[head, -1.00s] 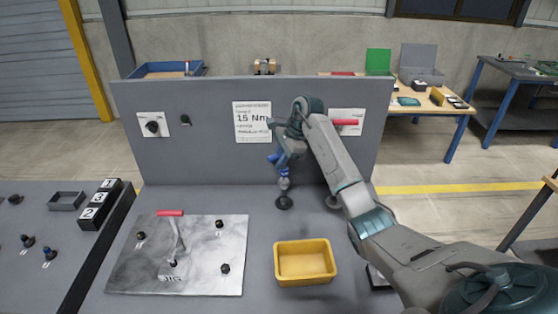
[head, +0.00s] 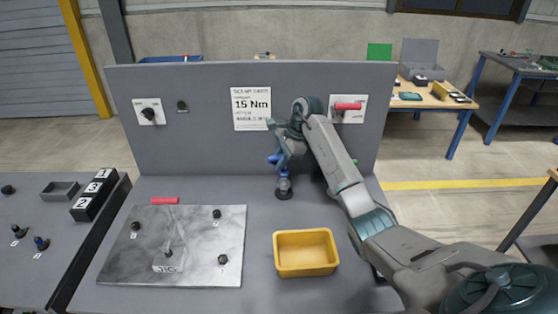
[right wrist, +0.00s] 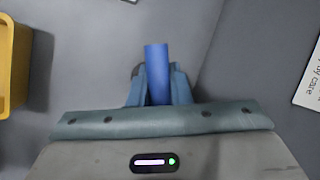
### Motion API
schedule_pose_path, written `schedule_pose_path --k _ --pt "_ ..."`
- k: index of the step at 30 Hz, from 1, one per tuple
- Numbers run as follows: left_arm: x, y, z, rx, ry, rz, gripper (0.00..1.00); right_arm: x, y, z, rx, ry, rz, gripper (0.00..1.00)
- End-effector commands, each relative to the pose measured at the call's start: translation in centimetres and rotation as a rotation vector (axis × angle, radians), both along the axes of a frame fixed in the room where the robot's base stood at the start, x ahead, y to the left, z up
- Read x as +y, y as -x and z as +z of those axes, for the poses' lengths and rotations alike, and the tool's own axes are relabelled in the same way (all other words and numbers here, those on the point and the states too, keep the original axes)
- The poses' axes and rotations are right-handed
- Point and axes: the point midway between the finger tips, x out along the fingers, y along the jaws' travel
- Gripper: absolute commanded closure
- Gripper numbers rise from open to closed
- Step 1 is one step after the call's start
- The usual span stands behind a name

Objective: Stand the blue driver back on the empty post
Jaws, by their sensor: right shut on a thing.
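My right gripper (head: 281,162) is shut on the blue driver (right wrist: 157,62). In the head view it hangs low in front of the grey panel, over a round dark base (head: 284,193) on the bench. In the right wrist view the blue handle stands up between the two fingers (right wrist: 157,92). A dark round part (right wrist: 137,70) shows partly behind the left finger. The driver's lower end is hidden, and I cannot tell whether it touches the dark base. My left gripper is not in view.
A yellow bin (head: 305,255) stands in front of the gripper. A jig plate (head: 190,225) with several dark knobs and a red bar (head: 164,200) lies to the left. The upright panel (head: 215,150) closes off the back.

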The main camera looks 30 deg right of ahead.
Motion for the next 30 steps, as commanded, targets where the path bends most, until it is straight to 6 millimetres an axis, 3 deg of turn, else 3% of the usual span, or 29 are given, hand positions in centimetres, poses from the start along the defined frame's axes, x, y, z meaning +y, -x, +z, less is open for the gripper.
schedule_pose_path --k 30 --pt "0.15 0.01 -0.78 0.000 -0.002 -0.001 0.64 0.01 0.03 -0.36 -0.002 0.000 0.000 1.00"
